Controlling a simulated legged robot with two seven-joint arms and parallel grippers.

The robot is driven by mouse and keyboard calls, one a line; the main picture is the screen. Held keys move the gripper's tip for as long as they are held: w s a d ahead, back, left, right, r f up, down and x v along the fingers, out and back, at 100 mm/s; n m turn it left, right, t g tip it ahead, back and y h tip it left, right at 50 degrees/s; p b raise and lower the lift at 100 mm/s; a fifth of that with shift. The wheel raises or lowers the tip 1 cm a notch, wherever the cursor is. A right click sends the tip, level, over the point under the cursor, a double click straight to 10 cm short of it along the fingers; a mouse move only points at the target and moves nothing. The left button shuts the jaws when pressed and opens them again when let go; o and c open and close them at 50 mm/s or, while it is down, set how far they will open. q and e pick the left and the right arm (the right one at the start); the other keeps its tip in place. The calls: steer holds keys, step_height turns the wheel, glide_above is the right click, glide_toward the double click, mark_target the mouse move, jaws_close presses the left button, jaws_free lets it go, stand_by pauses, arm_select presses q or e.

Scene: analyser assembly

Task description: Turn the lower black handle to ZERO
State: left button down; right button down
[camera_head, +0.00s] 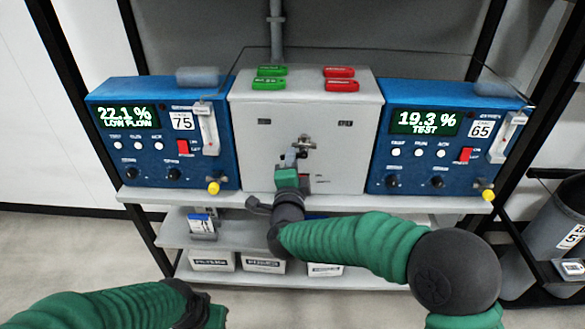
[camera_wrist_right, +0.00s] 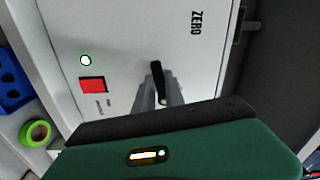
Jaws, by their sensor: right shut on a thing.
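The lower black handle (camera_wrist_right: 157,76) sticks out from the face of the pale central cabinet (camera_head: 250,150). My right gripper (camera_wrist_right: 160,95) is shut on it, with one grey finger on each side. In the wrist view the handle runs nearly up and down, and the ZERO label (camera_wrist_right: 195,22) is up and to its right. In the head view my right gripper (camera_head: 291,158) is at the cabinet front and hides the lower handle; a metal valve fitting (camera_head: 306,143) shows just above it. My left gripper (camera_head: 214,317) shows only in part at the bottom edge, its fingers out of frame.
Blue analysers flank the cabinet, left (camera_head: 150,155) and right (camera_head: 408,160). Red tags (camera_head: 341,86) and green tags (camera_head: 268,84) lie on top. Boxes (camera_head: 212,262) stand below.

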steer(key=shift+m+b, duration=0.65)
steer(key=shift+m, duration=0.45)
steer(key=c, duration=1.5)
jaws_free()
steer(key=shift+o, duration=0.5)
steer(key=shift+r, duration=0.15)
steer(key=s+p, duration=0.1)
steer(key=s, duration=1.5)
steer(key=shift+s, duration=0.4)
